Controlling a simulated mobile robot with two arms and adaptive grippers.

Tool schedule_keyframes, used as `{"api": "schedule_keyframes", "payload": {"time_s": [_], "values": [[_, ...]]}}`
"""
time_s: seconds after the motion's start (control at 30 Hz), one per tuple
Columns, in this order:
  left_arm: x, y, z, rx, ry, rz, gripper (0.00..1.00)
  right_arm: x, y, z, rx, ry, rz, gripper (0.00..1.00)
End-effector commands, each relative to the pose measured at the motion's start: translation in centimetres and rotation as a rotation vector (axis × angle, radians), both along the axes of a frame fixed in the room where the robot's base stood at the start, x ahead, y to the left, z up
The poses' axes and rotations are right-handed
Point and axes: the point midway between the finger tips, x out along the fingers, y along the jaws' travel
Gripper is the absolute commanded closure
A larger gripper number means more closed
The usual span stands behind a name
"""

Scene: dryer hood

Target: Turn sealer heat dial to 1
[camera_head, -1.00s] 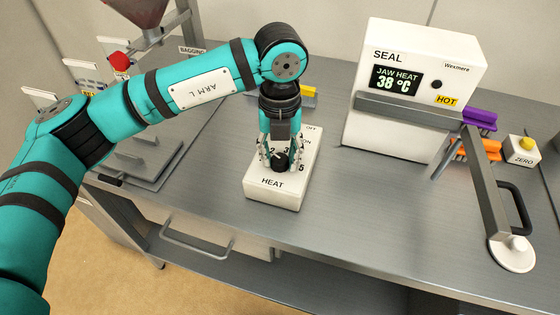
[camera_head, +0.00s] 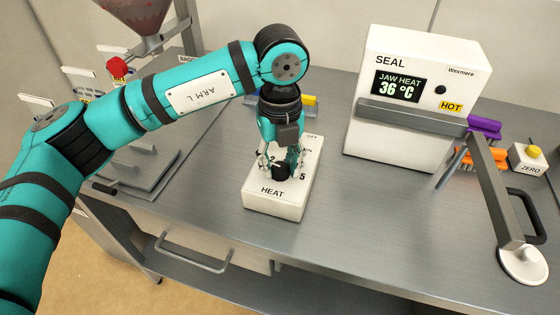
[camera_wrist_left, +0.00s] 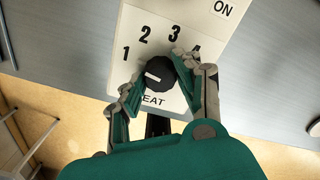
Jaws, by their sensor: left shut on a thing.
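The black round heat dial (camera_head: 281,172) sits on the white sloped HEAT box (camera_head: 275,205) on the bench. In the left wrist view the dial (camera_wrist_left: 160,74) shows a white pointer line aimed left, near the printed 1 and slightly below it. The numerals 2, 3 and 4 run around its top and right. My left gripper (camera_head: 282,165) points down over the box, its fingers shut on either side of the dial. The left wrist view shows the gripper (camera_wrist_left: 158,80) with one finger at lower left and one at upper right. My right gripper is not in view.
The white sealer (camera_head: 400,145) stands to the right, with a display reading JAW HEAT 36 °C and a HOT label. Its grey lever arm (camera_head: 494,195) reaches forward. Purple (camera_head: 485,127) and orange clips and a ZERO button box (camera_head: 527,160) lie beyond. Bare bench lies right of the HEAT box.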

Motion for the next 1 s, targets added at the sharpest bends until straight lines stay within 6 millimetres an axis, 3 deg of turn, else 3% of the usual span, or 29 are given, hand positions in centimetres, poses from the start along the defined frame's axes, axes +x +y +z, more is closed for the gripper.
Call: {"api": "schedule_keyframes", "payload": {"time_s": [0.07,0.1,0.27,0.63,1.0], "values": [[0.2,0.0,0.3,-0.004,-0.008,0.004,0.99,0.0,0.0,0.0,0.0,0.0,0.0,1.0],[0.2,0.0,0.3,-0.004,-0.008,0.004,0.63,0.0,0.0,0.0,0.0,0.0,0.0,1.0],[0.1,0.0,0.2,-0.003,-0.005,0.002,0.43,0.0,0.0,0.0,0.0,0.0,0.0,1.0],[0.1,0.0,0.9,-0.001,-0.004,0.0,0.43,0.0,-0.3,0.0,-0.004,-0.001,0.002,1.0],[0.1,0.0,8.3,-0.003,-0.006,0.002,0.43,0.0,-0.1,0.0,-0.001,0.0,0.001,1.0]]}}
